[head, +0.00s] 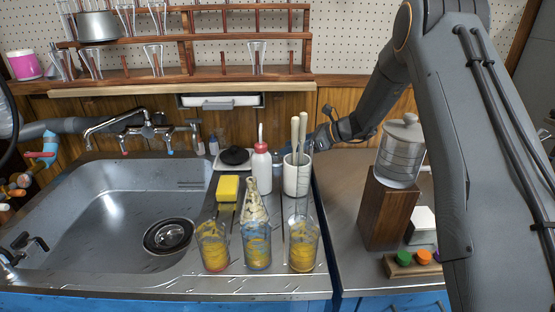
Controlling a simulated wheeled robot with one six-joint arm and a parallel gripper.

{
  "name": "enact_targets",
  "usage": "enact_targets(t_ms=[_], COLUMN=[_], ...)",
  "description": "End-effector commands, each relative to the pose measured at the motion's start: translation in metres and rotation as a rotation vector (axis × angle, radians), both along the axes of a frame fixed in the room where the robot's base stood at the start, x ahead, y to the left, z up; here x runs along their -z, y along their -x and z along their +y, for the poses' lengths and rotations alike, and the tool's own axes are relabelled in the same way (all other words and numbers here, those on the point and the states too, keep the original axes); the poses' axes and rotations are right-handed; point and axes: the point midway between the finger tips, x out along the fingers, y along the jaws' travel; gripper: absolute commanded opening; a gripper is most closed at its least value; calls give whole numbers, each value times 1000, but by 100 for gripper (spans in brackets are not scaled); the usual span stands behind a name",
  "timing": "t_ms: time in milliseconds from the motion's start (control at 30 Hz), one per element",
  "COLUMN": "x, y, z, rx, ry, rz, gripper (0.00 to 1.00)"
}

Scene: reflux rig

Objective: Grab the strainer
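A round dark metal strainer (169,236) sits in the drain at the bottom of the steel sink, left of centre. I cannot tell whether it is loose or part of the drain. My arm reaches down from the upper right. My gripper (326,136) is at its far end, behind and just right of the white cup, well to the right of the sink. It is small and partly hidden there, so its fingers cannot be made out. Nothing is near the strainer.
Three glasses with yellow residue (257,247) stand right of the sink, one holding a bottle brush. Behind them are a yellow sponge (228,188), a red-capped white bottle (262,168) and a white cup (297,177) with handles. A faucet (147,130) overhangs the sink's back. The basin is otherwise clear.

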Motion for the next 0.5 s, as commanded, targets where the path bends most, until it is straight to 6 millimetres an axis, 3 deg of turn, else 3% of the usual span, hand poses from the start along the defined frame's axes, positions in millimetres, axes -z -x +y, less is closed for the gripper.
enact_targets(t_ms=[300,500], x=[22,25], y=[-13,-16], z=[32,37], rx=[-1,0], ry=[1,0], rz=[0,-1], gripper=[36,36])
